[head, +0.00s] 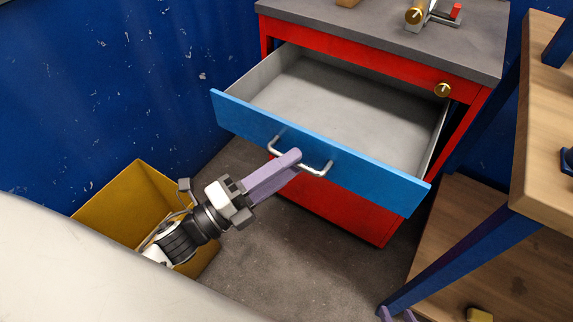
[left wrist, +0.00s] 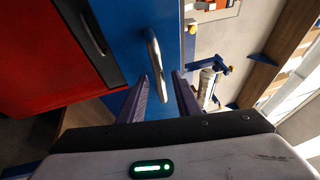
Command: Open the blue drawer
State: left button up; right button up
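The blue drawer (head: 315,151) is pulled well out of the red cabinet, and its empty grey inside shows in the head view. Its silver handle (head: 318,172) is on the front. My left gripper (head: 289,160) is at the handle with its purple fingers. In the left wrist view the handle (left wrist: 154,58) passes between the two fingers (left wrist: 161,80), with a gap visible beside it, so the gripper is open around it. My right gripper (head: 396,316) shows only its purple fingertips at the bottom edge, apart and with nothing visible between them.
The red cabinet (head: 345,207) has a grey top (head: 370,25) with a brass-knobbed device (head: 425,15). A yellow bin (head: 120,205) stands at left by the blue wall. A wooden table (head: 548,130) with blue legs is at right. Floor (head: 300,260) is clear below the drawer.

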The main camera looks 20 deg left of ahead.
pick_arm(q)
jog(key=shift+s, duration=0.1)
pick_arm(e)
jog(key=shift+w+r, duration=0.1)
pick_arm(q)
jog(key=v, duration=1)
jog(key=shift+a, duration=0.1)
